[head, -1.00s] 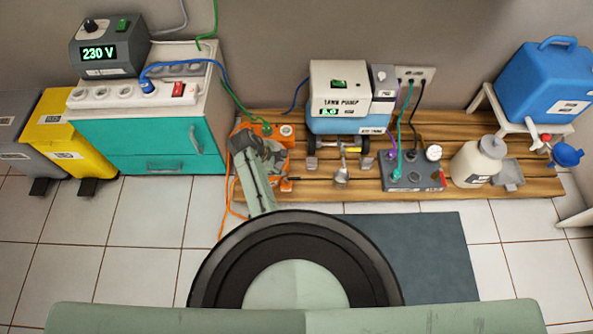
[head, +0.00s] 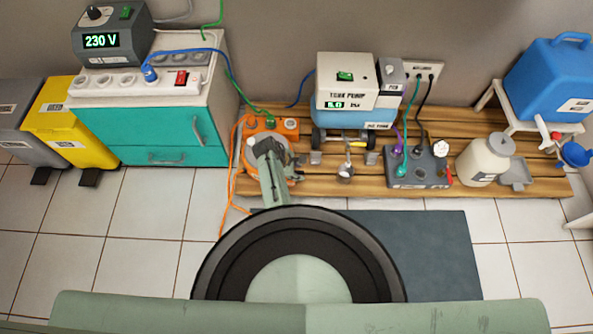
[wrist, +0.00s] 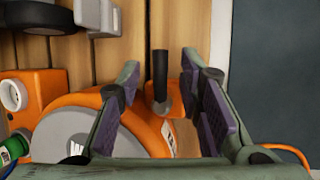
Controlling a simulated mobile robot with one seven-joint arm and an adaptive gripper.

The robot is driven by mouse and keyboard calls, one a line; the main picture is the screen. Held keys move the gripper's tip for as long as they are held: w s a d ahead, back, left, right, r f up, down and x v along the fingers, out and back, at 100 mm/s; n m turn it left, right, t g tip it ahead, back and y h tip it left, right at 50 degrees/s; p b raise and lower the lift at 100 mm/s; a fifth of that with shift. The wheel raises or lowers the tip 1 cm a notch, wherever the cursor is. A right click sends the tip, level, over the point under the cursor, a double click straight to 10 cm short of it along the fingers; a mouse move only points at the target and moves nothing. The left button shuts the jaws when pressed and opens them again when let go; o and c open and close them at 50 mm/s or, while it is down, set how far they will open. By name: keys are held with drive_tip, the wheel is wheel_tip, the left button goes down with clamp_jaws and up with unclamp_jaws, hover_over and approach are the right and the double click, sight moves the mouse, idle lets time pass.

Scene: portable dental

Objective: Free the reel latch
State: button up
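The orange cable reel (wrist: 75,112) with its grey disc (wrist: 72,138) lies below my gripper (wrist: 160,76) in the wrist view. A short lever with a black grip (wrist: 160,70), which looks like the reel latch, stands on an orange lug beside the disc. My gripper is open, with one dark-padded finger on each side of the lever. Gaps show on both sides, so the fingers do not appear to touch it. In the head view the reel (head: 284,127) is partly hidden by my gripper (head: 263,146) and arm.
The reel rests on a slatted wooden platform (head: 345,190). Right of it stand the tank pump (head: 345,77), a grey valve box (head: 418,170) and a cream bottle (head: 484,160). A teal cabinet (head: 140,130) stands to the left. Orange cable (head: 233,180) loops beside the reel.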

drive_tip(key=shift+c, duration=0.2)
clamp_jaws()
idle(0.6)
drive_tip(key=m, duration=0.2)
drive_tip(key=m+g+b, duration=0.1)
drive_tip(key=shift+s+a+m+g, duration=0.15)
drive_tip(key=shift+s+m+g, duration=0.15)
drive_tip(key=shift+s+m, duration=0.1)
drive_tip(key=m, duration=0.1)
drive_tip(key=m+g+b, duration=0.1)
drive_tip(key=m, duration=0.1)
drive_tip(key=shift+s+a+f+m+g+b, duration=0.1)
drive_tip(key=shift+s+a+m+g+b, duration=0.2)
drive_tip(key=shift+s+m, duration=0.1)
drive_tip(key=m+b, duration=0.1)
drive_tip(key=m, duration=0.1)
drive_tip(key=a+m+g, duration=0.1)
drive_tip(key=m, duration=0.1)
drive_tip(key=m+g+y+b, duration=0.1)
drive_tip(key=m, duration=0.1)
drive_tip(key=shift+s+a+b, duration=0.2)
drive_tip(key=shift+s+b, duration=0.15)
drive_tip(key=shift+s, duration=0.05)
drive_tip(key=shift+a+m+g+y+b, duration=0.3)
drive_tip(key=shift+m+g+y+b, duration=0.1)
drive_tip(key=shift+m, duration=0.7)
drive_tip(key=shift+a+m+g+y+b, duration=0.3)
drive_tip(key=shift+m+g, duration=0.1)
drive_tip(key=shift+m, duration=0.7)
